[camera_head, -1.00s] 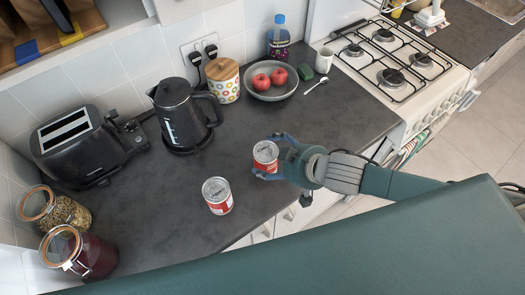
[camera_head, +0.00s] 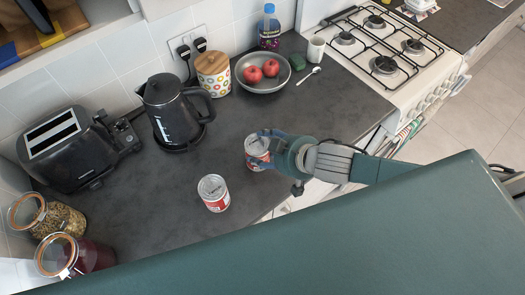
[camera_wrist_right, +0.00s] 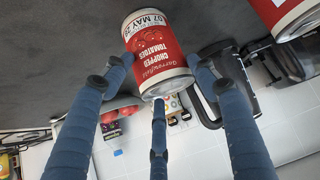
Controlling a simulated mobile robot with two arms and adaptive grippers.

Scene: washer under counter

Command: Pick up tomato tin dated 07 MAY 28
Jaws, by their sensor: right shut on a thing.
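A tomato tin (camera_head: 257,147) with a silver lid and a red and white label stands on the dark counter. My right gripper (camera_head: 262,152) is shut on it from the right. In the right wrist view, the held tin (camera_wrist_right: 156,48) appears upside down between my blue fingers; its label reads "chopped tomatoes" and "07 MAY 28". A second, similar tin (camera_head: 213,194) stands apart to the left and nearer; part of it also shows in the right wrist view (camera_wrist_right: 285,18), its date not readable. My left gripper is not in view.
A kettle (camera_head: 172,108), toaster (camera_head: 75,150), polka-dot canister (camera_head: 214,75) and bowl of apples (camera_head: 262,87) stand along the wall. Two jars (camera_head: 85,252) are at lower left. The stove (camera_head: 385,45) adjoins the counter. Counter between kettle and tins is clear.

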